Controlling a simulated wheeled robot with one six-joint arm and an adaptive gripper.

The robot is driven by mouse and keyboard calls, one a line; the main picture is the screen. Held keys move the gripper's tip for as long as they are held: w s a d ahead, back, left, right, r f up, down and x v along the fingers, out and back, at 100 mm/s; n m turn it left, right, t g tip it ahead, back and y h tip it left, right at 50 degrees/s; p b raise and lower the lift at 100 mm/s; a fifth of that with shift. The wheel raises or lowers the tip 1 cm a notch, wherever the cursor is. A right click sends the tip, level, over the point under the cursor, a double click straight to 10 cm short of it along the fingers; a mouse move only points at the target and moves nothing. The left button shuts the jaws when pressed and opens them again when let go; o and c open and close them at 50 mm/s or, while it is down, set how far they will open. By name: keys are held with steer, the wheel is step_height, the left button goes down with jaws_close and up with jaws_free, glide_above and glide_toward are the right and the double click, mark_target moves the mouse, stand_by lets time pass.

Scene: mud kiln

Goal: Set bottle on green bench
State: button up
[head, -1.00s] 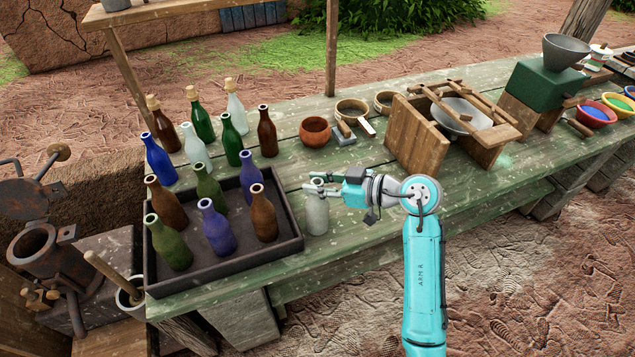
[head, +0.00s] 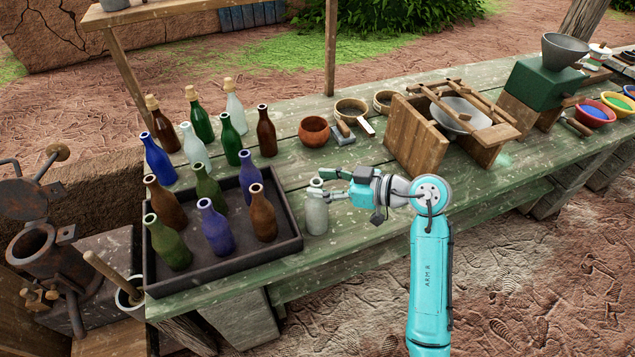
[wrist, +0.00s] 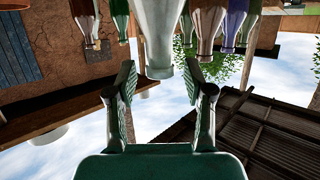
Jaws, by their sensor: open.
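A pale, frosted glass bottle (head: 316,212) stands upright on the green bench (head: 375,235), near its front edge and just right of the dark tray. My gripper (head: 323,186) is open and level with the bottle's upper part, reaching in from the right. In the wrist view, which looks upside down, the pale bottle (wrist: 160,35) is centred ahead of the two spread fingers (wrist: 161,72), with clear gaps on both sides. I cannot tell whether the fingertips still flank its neck.
The dark tray (head: 290,245) on the left holds several brown, green and purple bottles. More bottles, some corked, stand behind it. A brown clay bowl (head: 314,130) and sieves sit farther back. A wooden frame (head: 418,137) with a metal basin stands to the right. Bench between is clear.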

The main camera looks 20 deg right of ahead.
steer(key=v, duration=1)
steer(key=shift+s+r, duration=0.1)
steer(key=s+a+r+n+t+y, duration=0.15)
steer(key=s+a+t+y, duration=0.5)
steer(key=s+a, duration=0.85)
steer(key=s+d+f+m+g+h, duration=0.1)
steer(key=s+d+f+m+h, duration=0.2)
steer(key=s, duration=0.7)
steer(key=s+d+f+m+g+h, duration=0.1)
steer(key=s+d+f+m+h, duration=0.3)
steer(key=s+f+m+h, duration=0.3)
steer(key=s+f+h, duration=0.3)
steer(key=f+h, duration=0.1)
steer(key=h, duration=0.3)
